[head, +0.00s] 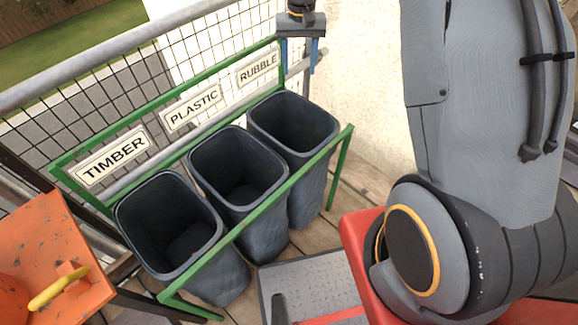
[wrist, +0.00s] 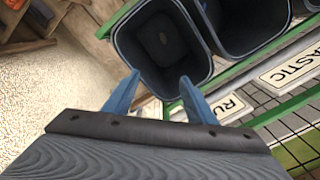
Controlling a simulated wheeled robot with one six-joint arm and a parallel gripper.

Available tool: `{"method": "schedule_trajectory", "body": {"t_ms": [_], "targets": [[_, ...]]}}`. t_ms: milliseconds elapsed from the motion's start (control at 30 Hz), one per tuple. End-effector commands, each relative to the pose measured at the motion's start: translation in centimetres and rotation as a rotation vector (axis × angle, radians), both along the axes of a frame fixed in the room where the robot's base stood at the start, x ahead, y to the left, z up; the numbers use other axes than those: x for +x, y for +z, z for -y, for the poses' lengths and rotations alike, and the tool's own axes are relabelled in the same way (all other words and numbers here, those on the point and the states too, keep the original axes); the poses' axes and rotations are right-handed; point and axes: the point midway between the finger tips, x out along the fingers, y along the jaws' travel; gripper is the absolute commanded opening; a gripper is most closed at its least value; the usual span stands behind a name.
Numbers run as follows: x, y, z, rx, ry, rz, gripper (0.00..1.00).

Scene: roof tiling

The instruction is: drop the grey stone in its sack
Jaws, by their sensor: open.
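The sack under the RUBBLE sign (head: 257,68) is a dark, square-mouthed open sack (head: 318,165), the rightmost of the row in the head view. In the wrist view the same sack (wrist: 119,40) opens just beyond my fingertips. The head view does not show that bottom. My gripper (wrist: 160,79) is open and empty, its blue fingers apart at the sack's rim in the wrist view. In the head view my gripper (head: 299,62) is behind the rubble sack.
The PLASTIC sack (head: 262,222) and TIMBER sack (head: 222,280) stand beside it in a green frame (head: 255,222). A mesh fence (head: 120,90) stands behind. An orange object with a yellow handle (head: 60,285) is at the lower left, and a grey metal plate (head: 310,287) lies in front.

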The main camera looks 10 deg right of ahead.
Motion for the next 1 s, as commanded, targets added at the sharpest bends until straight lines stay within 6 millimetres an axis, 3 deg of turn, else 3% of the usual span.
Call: {"method": "schedule_trajectory", "body": {"t_ms": [200,400,1000], "targets": [[0.1,3.6,0.0,0.000,0.000,0.004,0.51],[0.1,5.9,0.0,0.000,0.000,0.001,0.51],[-0.3,6.5,0.0,0.000,0.002,0.001,0.51]]}}
